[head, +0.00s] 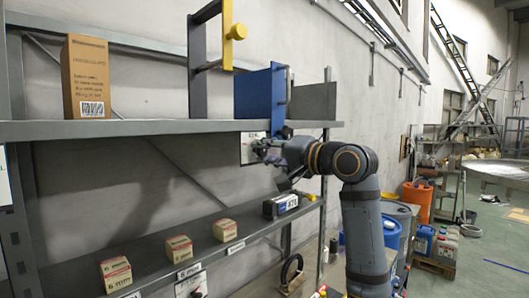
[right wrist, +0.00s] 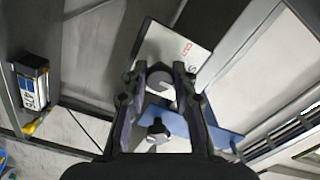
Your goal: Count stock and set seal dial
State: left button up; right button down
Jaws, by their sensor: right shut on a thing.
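A white plate (head: 247,150) with a dial hangs at the upper shelf's edge, below a blue panel. In the right wrist view the plate (right wrist: 190,50) has red and dark letters, only partly readable. My right gripper (head: 262,148) is at this plate, its fingers shut on a round grey dial knob (right wrist: 160,82). The fingers hide part of the plate, so the dial's setting cannot be read. Three small tan boxes stand apart in a row on the lower shelf: left (head: 115,273), middle (head: 179,248) and right (head: 225,230). My left gripper is not in view.
A dark device (head: 281,205) with a blue-and-white number label stands right of the boxes. A second plate with a dark knob (head: 190,286) is on the lower shelf's front.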

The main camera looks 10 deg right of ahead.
dwell(0.3)
jog(key=c, duration=1.1)
grip_release()
jog(key=shift+o, duration=0.2)
jog(key=v, duration=1.2)
